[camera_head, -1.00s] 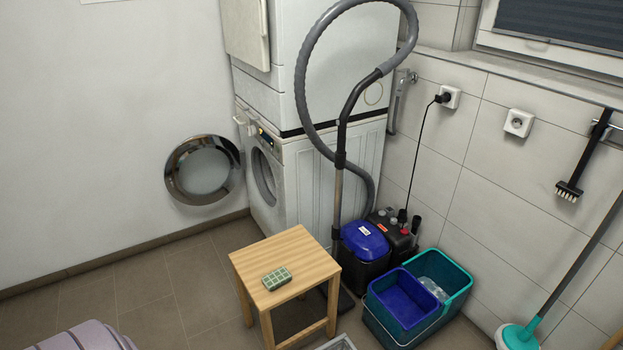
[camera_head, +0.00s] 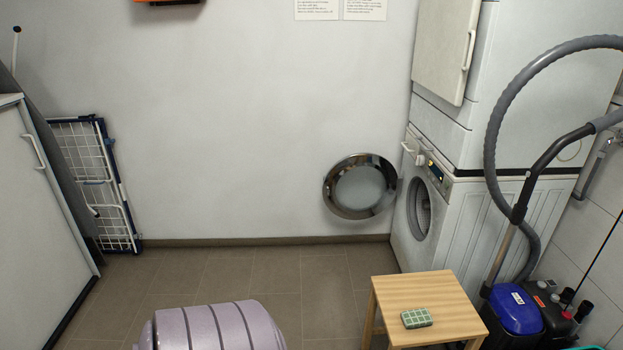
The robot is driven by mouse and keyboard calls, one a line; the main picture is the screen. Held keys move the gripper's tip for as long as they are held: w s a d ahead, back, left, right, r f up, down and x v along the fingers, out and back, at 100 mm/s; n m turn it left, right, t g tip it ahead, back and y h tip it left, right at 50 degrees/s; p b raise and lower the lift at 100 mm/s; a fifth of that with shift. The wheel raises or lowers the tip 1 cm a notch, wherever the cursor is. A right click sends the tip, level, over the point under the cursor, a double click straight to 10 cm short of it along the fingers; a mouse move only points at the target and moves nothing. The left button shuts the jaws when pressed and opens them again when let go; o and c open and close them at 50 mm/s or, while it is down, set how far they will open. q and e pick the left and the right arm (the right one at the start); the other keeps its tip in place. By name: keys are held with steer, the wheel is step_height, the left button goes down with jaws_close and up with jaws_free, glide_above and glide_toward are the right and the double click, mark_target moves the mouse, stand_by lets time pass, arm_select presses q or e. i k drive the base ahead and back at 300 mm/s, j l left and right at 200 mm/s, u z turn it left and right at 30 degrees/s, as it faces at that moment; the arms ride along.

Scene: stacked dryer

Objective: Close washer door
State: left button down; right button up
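The washer (camera_head: 478,215) stands at the right in the head view, under a stacked white dryer (camera_head: 540,100). Its round door (camera_head: 360,187), with a shiny metal rim and pale glass, stands wide open. It sticks out to the left of the washer, in front of the white wall. The washer's round opening (camera_head: 420,208) is exposed and seen at a slant. Neither of my grippers is in view.
A wooden stool (camera_head: 447,294) with a green gridded block (camera_head: 416,318) stands in front of the washer. A vacuum cleaner (camera_head: 515,308) is at the right. A lilac ribbed object (camera_head: 218,328) is at the bottom. Floor (camera_head: 240,275) toward the door is clear.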

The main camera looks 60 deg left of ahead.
mark_target(393, 182)
steer(key=k+j, duration=0.1)
steer(key=j, duration=0.25)
steer(key=k+j, duration=0.1)
steer(key=j, duration=0.25)
steer(key=k+j, duration=0.1)
steer(key=j, duration=0.25)
steer(key=k+j, duration=0.15)
steer(key=j, duration=0.15)
steer(key=k+j, duration=0.1)
steer(key=j, duration=0.25)
